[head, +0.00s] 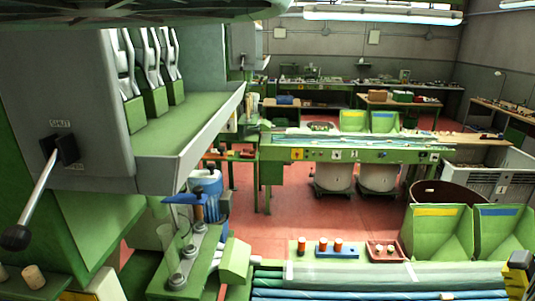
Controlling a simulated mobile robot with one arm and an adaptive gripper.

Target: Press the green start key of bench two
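A green bench (268,172) with a long front panel stands in the middle distance. Small yellow and white labels and dark round parts sit along that panel; I cannot make out a green key or a bench number. A second, similar bench (370,278) is close in front at the lower right, with blue-green tubes or rollers along it. Its front face is cut off by the bottom edge, so any keys there are hidden. My gripper is not in this view.
A green machine with a grey housing (85,110) and a black-knobbed lever (16,237) marked SHUT fills the left. Green bins (437,232) stand at the right, by a brown tub (445,190). Red floor (265,232) lies open between the benches.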

